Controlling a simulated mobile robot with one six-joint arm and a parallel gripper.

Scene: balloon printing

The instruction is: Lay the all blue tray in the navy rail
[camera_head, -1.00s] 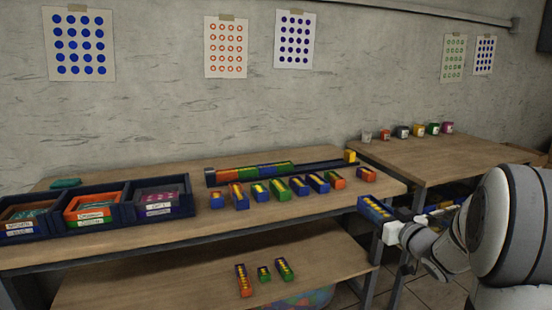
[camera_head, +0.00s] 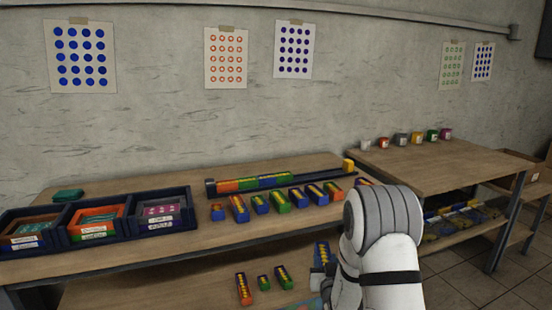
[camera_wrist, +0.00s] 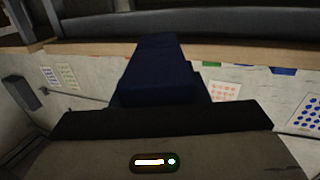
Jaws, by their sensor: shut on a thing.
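My gripper (camera_head: 318,281) is low in front of the table, partly hidden behind my arm. It is shut on a blue tray (camera_head: 322,252), held below and in front of the table's front edge. In the wrist view the tray (camera_wrist: 158,75) shows as a plain dark blue block extending from the dark jaws (camera_wrist: 160,120). The navy rail (camera_head: 310,177) lies along the back of the table, apart from the held tray. Orange, blue and green trays (camera_head: 265,181) lie in its left part. Its right part looks empty, up to a yellow block (camera_head: 348,165) at the end.
A row of several coloured trays (camera_head: 260,204) stands in front of the rail. Navy bins (camera_head: 127,215) with labelled contents are at left. Several more trays (camera_head: 264,282) lie on the lower shelf. A second table (camera_head: 450,160) at right bears small jars (camera_head: 401,139).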

